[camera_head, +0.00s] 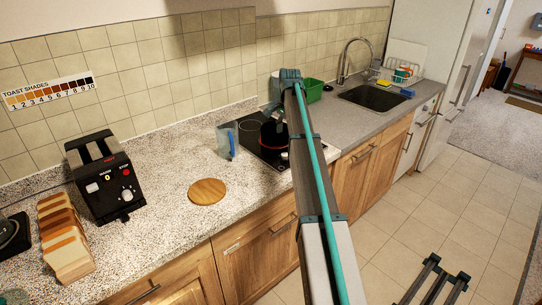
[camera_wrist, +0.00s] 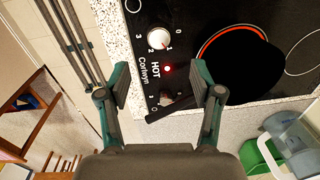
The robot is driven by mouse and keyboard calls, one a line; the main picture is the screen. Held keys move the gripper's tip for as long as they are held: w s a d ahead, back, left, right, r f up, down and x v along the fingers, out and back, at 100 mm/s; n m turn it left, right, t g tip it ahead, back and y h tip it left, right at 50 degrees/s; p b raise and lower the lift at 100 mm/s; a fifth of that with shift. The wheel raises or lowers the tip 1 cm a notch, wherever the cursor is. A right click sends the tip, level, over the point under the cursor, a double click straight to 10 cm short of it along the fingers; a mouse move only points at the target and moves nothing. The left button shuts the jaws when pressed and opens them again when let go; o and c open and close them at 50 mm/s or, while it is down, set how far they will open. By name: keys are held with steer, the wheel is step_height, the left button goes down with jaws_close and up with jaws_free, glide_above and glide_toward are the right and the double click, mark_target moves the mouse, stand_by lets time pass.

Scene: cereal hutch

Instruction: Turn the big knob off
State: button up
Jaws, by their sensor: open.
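In the wrist view, a round pale knob (camera_wrist: 158,38) sits on the black cooktop panel (camera_wrist: 150,70) with numbers 0 to 3 around it, its mark near 1. A second knob (camera_wrist: 166,99) is nearer my gripper, partly hidden by the black pan handle (camera_wrist: 182,106). In the head view, my gripper (camera_head: 274,106) is above the cooktop (camera_head: 252,148).
A black pan (camera_wrist: 240,65) sits on a burner with a glowing red ring (camera_wrist: 205,42). A clear pitcher (camera_head: 228,142) stands left of the cooktop. A toaster (camera_head: 103,178), toast slices (camera_head: 66,240) and a wooden disc (camera_head: 207,191) lie further left. A sink (camera_head: 372,97) is at right.

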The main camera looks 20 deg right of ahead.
mark_target(285, 155)
step_height(285, 155, down, 11)
steer(key=p, duration=0.2)
steer(key=shift+w+r+p, duration=0.15)
steer(key=shift+p, duration=0.2)
steer(key=c, duration=1.1)
steer(key=shift+c, duration=0.2)
steer(key=shift+n, duration=0.4)
steer(key=n, duration=0.4)
steer(key=shift+d+n+b, duration=0.1)
steer(key=shift+n+b, duration=0.3)
steer(key=n, duration=0.6)
steer(key=shift+d, duration=0.1)
steer(key=shift+n, duration=0.3)
